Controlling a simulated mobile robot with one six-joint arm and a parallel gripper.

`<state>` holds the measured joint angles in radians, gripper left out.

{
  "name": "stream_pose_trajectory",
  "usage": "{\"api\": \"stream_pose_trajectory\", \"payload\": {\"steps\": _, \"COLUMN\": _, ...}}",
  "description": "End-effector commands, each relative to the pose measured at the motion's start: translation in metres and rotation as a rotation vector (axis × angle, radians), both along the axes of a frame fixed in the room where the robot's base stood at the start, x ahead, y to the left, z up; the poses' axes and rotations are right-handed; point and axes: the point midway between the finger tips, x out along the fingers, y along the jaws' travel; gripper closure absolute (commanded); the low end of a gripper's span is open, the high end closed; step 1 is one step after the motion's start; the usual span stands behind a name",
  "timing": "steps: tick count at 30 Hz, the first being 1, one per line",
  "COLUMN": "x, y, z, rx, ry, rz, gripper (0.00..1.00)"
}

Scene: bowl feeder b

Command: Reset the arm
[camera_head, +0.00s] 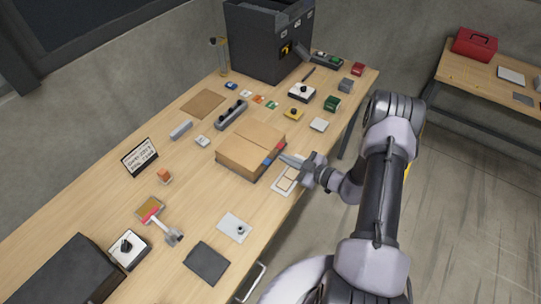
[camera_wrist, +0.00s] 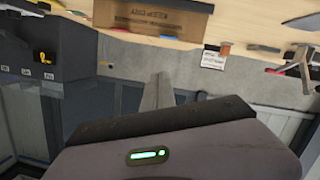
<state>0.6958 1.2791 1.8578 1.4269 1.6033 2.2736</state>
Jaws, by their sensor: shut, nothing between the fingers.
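My arm reaches up from the lower right of the head view and bends toward the table. My gripper (camera_head: 291,161) is shut and empty. It is over the table's right-hand edge, beside the cardboard box (camera_head: 250,150) and above a pale card with outlined squares (camera_head: 287,180). I cannot tell whether its tip touches the box. The cardboard box (camera_wrist: 153,17) shows there at the top.
The wooden table (camera_head: 105,215) holds many small items. A tall black bin (camera_head: 265,45) stands at its far end and a dark box (camera_head: 65,275) at the near left. A red toolbox (camera_head: 475,44) sits on another table at right. Open floor lies between the tables.

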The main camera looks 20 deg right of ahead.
Motion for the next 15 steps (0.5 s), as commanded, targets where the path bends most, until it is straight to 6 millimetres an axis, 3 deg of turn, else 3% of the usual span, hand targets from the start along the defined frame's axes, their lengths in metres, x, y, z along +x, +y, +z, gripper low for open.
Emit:
{"api": "stream_pose_trajectory", "payload": {"steps": 4, "x": -0.022, "y": -0.018, "z": 0.007, "rx": 0.000, "ry": -0.001, "rz": -0.003, "gripper": 1.00}}
{"api": "stream_pose_trajectory", "payload": {"steps": 11, "x": -0.031, "y": -0.022, "z": 0.010, "rx": -0.008, "ry": -0.006, "rz": 0.008, "gripper": 1.00}}
{"api": "stream_pose_trajectory", "payload": {"steps": 13, "x": -0.026, "y": -0.012, "z": 0.022, "rx": -0.088, "ry": -0.051, "rz": 0.080, "gripper": 1.00}}
{"api": "stream_pose_trajectory", "payload": {"steps": 15, "x": -0.022, "y": 0.017, "z": 0.052, "rx": -0.292, "ry": -0.182, "rz": 0.266, "gripper": 1.00}}
